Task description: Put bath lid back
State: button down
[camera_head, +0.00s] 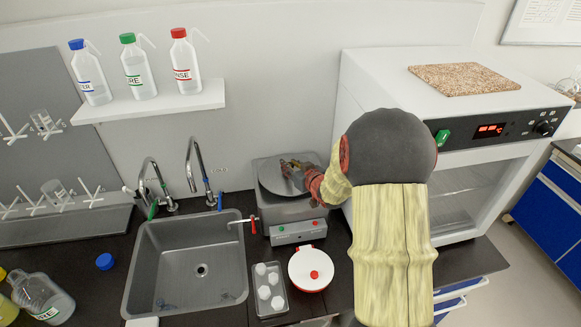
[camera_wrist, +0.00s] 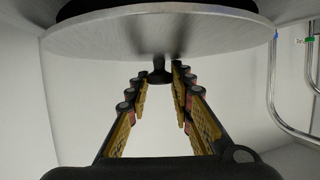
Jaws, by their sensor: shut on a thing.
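The bath lid is a round grey metal disc (camera_head: 272,181) with a black knob (camera_wrist: 160,74). In the head view it is over the top of the grey box-shaped bath (camera_head: 287,210); I cannot tell whether it rests on the rim or hangs just above. My gripper (camera_head: 291,163) reaches in from the right, and its fingers are shut on the knob. In the wrist view the lid (camera_wrist: 160,35) fills the upper middle, with my fingertips (camera_wrist: 160,78) either side of the knob. My gripper and forearm hide part of the bath's right side.
A sink (camera_head: 190,265) with taps lies left of the bath. A white round vessel with a red knob (camera_head: 312,270) and a tray of white pieces (camera_head: 268,290) stand in front. A white oven (camera_head: 465,150) stands right. A bottle shelf (camera_head: 150,104) hangs above left.

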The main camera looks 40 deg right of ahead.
jog(key=shift+r, duration=0.1)
jog(key=shift+f+b, duration=0.3)
jog(key=shift+f, duration=0.1)
jog(key=shift+f, duration=0.2)
jog(key=c, duration=1.6)
grip_release()
jog(key=shift+o, duration=0.2)
